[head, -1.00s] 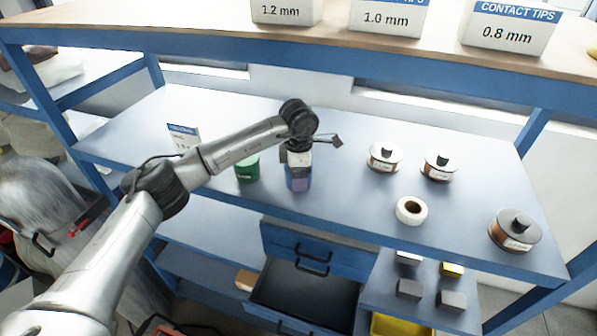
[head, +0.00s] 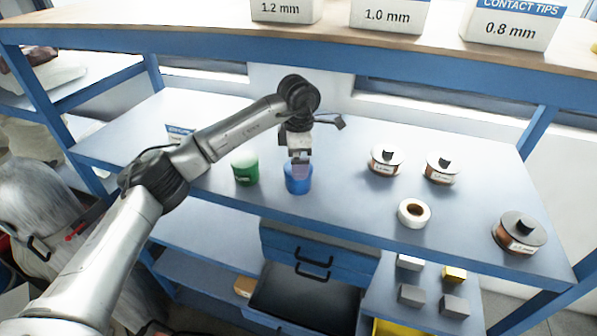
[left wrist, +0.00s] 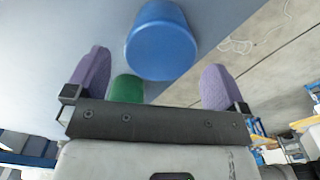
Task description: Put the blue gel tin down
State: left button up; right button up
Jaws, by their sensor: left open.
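The blue gel tin (head: 299,181) stands upright on the blue-grey shelf, right of a green tin (head: 245,170). In the left wrist view the blue tin (left wrist: 161,42) lies beyond the fingertips, apart from both purple finger pads. My left gripper (head: 300,160) is open and empty, pointing down just above the blue tin. The same gripper (left wrist: 155,85) shows its two spread fingers in the left wrist view, with the green tin (left wrist: 126,88) partly hidden behind its palm. My right gripper is out of view.
Wire spools (head: 385,160) and a white tape roll (head: 413,212) stand to the right on the shelf (head: 345,205). A label card (head: 179,134) stands behind my arm. An open drawer (head: 305,292) is below. Contact-tip boxes (head: 403,16) line the upper shelf.

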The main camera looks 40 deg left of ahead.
pick_arm(q)
jog(key=shift+r, duration=1)
